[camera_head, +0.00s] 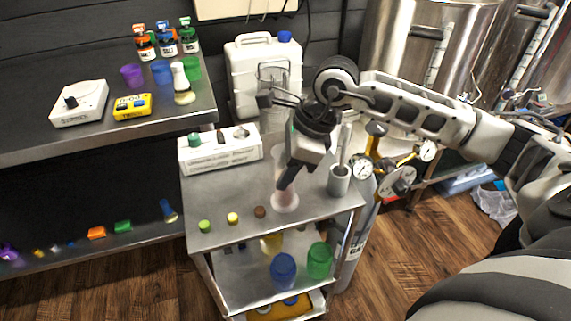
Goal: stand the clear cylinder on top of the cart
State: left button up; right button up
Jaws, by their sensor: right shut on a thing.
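The clear cylinder (285,201) is upright over the front middle of the cart's top (320,205). It is see-through with a faint pinkish tint, and its base appears at the cart top; I cannot tell whether it rests there or hangs just above. My right gripper (286,181) reaches down from the upper right and is shut on the cylinder, hiding part of its wall. The cart is a metal one with shelves below. My left gripper is not in view.
Green (205,226), yellow (232,218) and brown (260,212) caps lie along the front left. A metal cup (339,181) stands right of the cylinder. Blue (283,271) and green (319,260) cups sit below.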

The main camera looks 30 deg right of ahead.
jog(key=shift+f, duration=0.15)
jog(key=o, duration=1.2)
jog(key=shift+c, duration=0.2)
jog(key=shift+r, duration=0.35)
jog(key=v, duration=1.1)
jog(key=shift+r+b, duration=0.35)
jog(key=shift+b, duration=0.05)
jog(key=shift+s+d, duration=0.1)
